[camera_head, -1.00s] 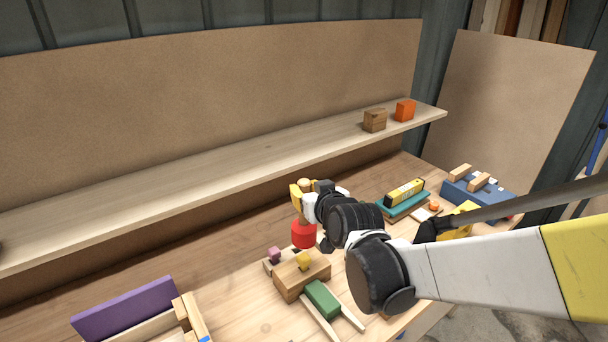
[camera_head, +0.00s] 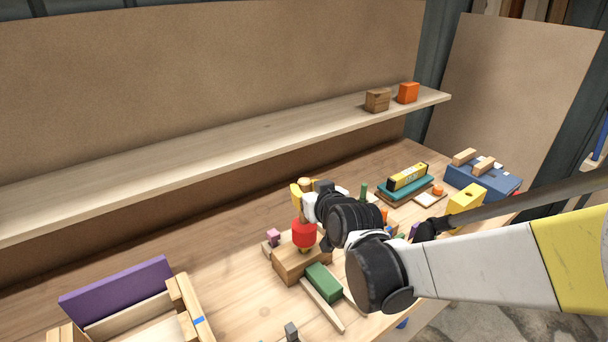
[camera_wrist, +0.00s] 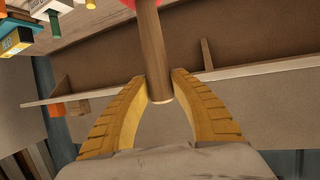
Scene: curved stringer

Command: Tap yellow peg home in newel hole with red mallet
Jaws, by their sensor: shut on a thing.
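The red mallet head (camera_head: 304,233) hangs over the wooden newel block (camera_head: 302,262), right above the yellow peg (camera_head: 306,249). The peg stands in the block's top and is mostly hidden by the head; I cannot tell whether the two touch. My gripper (camera_head: 303,187) is shut on the mallet's wooden handle, whose end shows at its top. In the wrist view my gripper's yellow fingers (camera_wrist: 160,88) close on the brown handle (camera_wrist: 150,45), and the red head shows at the top edge.
A green block (camera_head: 323,281) on pale rails lies in front of the newel block, and a pink peg (camera_head: 273,237) stands at its left. A purple board (camera_head: 118,292) in a wooden frame is at the left. A shelf (camera_head: 250,140) runs behind.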

